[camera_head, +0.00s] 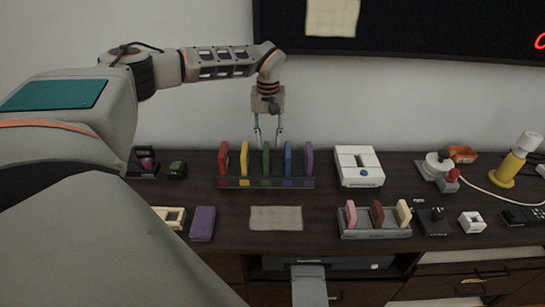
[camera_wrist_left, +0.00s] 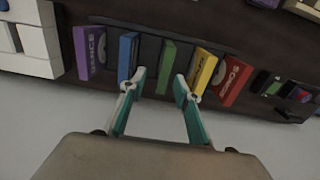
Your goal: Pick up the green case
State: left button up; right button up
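The green case (camera_head: 266,161) stands upright in the middle slot of a dark rack (camera_head: 236,183), between a yellow case (camera_head: 244,158) and a blue case (camera_head: 288,160). My left gripper (camera_head: 268,143) is right above the green case, pointing down with its fingers spread. In the left wrist view the green case (camera_wrist_left: 168,55) lies ahead, between the two fingertips of my open left gripper (camera_wrist_left: 159,82). The left fingertip is close to the blue case (camera_wrist_left: 128,55) and the right one to the yellow case (camera_wrist_left: 201,68). I cannot tell whether they touch. My right gripper is not in view.
A red case (camera_head: 223,163) and a purple case (camera_head: 309,163) stand at the rack's ends. A white box (camera_head: 359,167) is to the right. A beige mat (camera_head: 276,218) lies in front, beside a grey rack (camera_head: 375,229) with several small cases. The wall is close behind.

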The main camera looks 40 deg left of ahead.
aim_at(266, 149)
pick_arm(q)
notch_tip(266, 149, down, 3)
jog(key=shift+s+r, duration=0.1)
jog(key=shift+s, duration=0.05)
jog(key=shift+s+f, duration=0.15)
jog(key=shift+f, duration=0.05)
jog(key=f, duration=0.3)
jog(key=shift+s+a+f+b, duration=0.15)
jog(key=shift+a+f+b, duration=0.1)
jog(key=shift+b, duration=0.05)
jog(key=shift+f, duration=0.5)
jog(key=shift+r, duration=0.1)
jog(key=shift+c, duration=0.4)
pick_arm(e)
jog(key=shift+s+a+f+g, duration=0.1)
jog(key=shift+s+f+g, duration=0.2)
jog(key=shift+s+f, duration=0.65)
pick_arm(q)
grip_shut()
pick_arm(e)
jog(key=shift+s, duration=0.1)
